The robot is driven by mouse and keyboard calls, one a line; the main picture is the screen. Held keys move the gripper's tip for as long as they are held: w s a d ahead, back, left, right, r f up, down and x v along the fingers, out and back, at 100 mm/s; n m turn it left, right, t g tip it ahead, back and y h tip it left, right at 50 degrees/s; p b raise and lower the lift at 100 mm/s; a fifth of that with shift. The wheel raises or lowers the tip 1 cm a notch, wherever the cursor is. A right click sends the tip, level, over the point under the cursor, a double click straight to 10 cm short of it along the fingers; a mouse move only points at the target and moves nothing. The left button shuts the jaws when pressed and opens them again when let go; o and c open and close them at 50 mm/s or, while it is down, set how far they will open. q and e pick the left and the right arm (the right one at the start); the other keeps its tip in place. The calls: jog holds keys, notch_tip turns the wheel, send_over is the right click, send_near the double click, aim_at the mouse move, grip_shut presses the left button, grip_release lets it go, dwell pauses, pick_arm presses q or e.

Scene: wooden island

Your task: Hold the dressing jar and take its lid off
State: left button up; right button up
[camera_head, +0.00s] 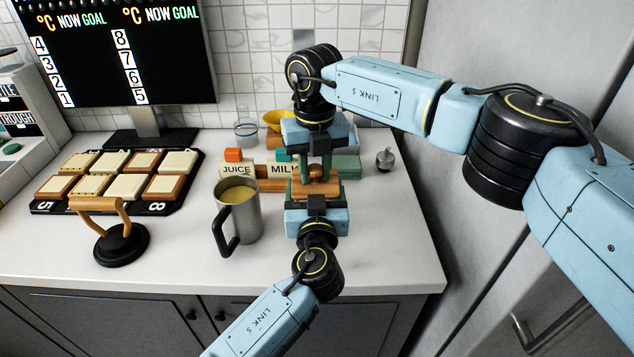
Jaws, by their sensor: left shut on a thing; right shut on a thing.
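The dressing jar (316,187) is between my two grippers near the right end of the counter, mostly hidden by them. Its lid (316,172) shows as a small round wooden knob on top. My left gripper (316,191) reaches in from the front and is shut on the jar. My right gripper (315,168) reaches in from behind, with its fingers either side of the knob, shut on the lid. I cannot tell whether there is a gap between lid and jar.
A steel mug (240,212) stands just left of the grippers. JUICE (237,172) and MILK (283,170) labels, a yellow bowl (277,119) and a glass (246,132) are behind. A button board (120,180) and wooden-handled stand (121,245) are left. A small grey object (385,159) is right.

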pick_arm(q)
jog(key=shift+s+f, duration=0.1)
jog(key=shift+f, duration=0.1)
pick_arm(e)
jog(key=shift+f, duration=0.4)
pick_arm(q)
jog(key=shift+s+d+f+b, duration=0.1)
jog(key=shift+f+b, duration=0.15)
jog(key=shift+b, duration=0.2)
pick_arm(e)
jog(key=shift+s+f, duration=0.1)
jog(key=shift+f, duration=0.35)
grip_shut()
pick_arm(q)
jog(key=shift+f, duration=0.15)
pick_arm(e)
jog(key=shift+r, duration=0.65)
jog(key=shift+a, duration=0.1)
pick_arm(q)
jog(key=shift+r, duration=0.35)
